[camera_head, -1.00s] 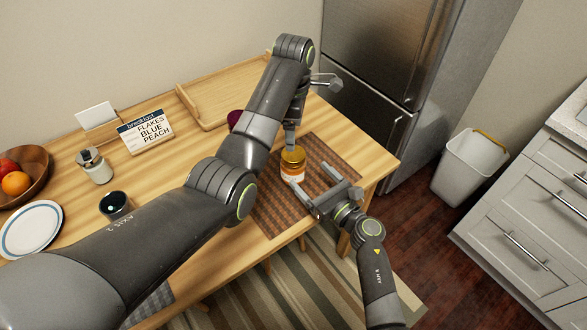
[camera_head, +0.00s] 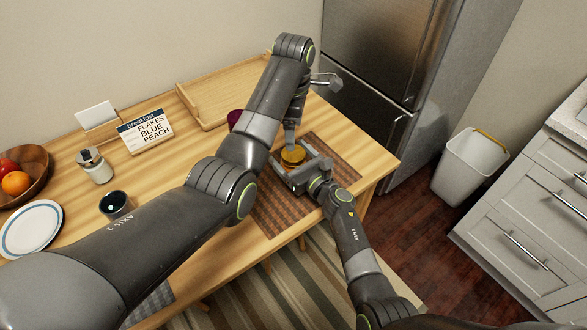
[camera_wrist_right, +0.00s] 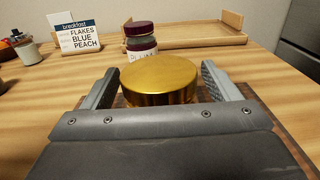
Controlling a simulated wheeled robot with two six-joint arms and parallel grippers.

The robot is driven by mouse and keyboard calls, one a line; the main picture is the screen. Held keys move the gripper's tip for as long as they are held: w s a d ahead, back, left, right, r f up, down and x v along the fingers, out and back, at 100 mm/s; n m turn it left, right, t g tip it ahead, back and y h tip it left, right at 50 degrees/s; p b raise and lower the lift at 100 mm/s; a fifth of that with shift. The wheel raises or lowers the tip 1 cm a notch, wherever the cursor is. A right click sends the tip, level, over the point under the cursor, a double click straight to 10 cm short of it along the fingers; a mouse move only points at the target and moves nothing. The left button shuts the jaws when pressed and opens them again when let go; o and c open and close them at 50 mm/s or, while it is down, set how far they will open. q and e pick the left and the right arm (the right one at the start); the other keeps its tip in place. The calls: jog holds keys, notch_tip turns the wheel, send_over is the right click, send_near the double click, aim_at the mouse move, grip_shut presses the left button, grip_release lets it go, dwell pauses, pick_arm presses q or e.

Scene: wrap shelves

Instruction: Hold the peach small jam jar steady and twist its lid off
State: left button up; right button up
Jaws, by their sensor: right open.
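The small jam jar stands on the brown woven placemat near the table's right end. Its gold lid (camera_head: 292,154) is on; the lid (camera_wrist_right: 160,80) fills the middle of the right wrist view. The orange body is mostly hidden now. My right gripper (camera_head: 294,163) is open, with one finger on each side of the jar. In the wrist view its fingers flank the lid with small gaps. My left gripper (camera_head: 291,136) points down just behind and above the lid. It is partly hidden by its own arm, so its jaws are unclear.
A dark-lidded plum jar (camera_wrist_right: 140,41) stands behind, half hidden by my left arm in the head view. A wooden tray (camera_head: 205,104), breakfast sign (camera_head: 146,132), small jar (camera_head: 96,167), dark cup (camera_head: 115,205), plate (camera_head: 32,228) and fruit bowl (camera_head: 37,177) are left.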

jog(key=c, duration=1.3)
jog(key=o, duration=1.3)
jog(key=shift+s+d, duration=0.1)
